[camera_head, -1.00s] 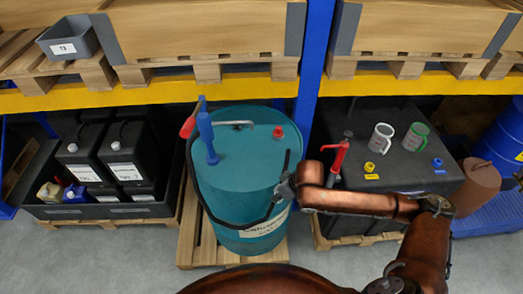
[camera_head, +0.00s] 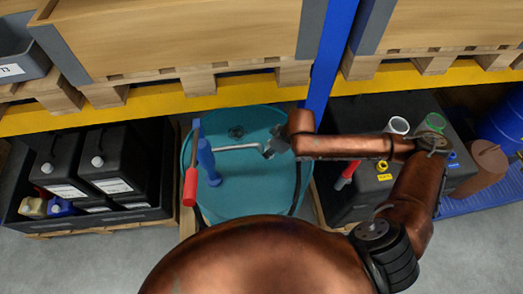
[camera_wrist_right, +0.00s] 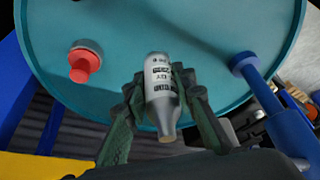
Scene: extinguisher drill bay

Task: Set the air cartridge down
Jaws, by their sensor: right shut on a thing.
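The air cartridge (camera_wrist_right: 162,92) is a small silver cylinder with dark print and a narrower neck, seen in the right wrist view. My right gripper (camera_wrist_right: 158,112) is shut on it, with a dark finger on each side. The gripper (camera_head: 274,147) is above the top of the teal drum (camera_head: 235,180) in the head view, where I cannot make out the cartridge. I cannot tell whether the cartridge touches the drum top. My left gripper is not in view.
A blue hand pump (camera_head: 207,160) with a red grip (camera_head: 190,187) rises from the drum. A red cap (camera_wrist_right: 84,62) sits on the drum top. A yellow shelf beam (camera_head: 150,115) and blue post (camera_head: 332,55) are behind. Black canisters (camera_head: 108,160) stand at left.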

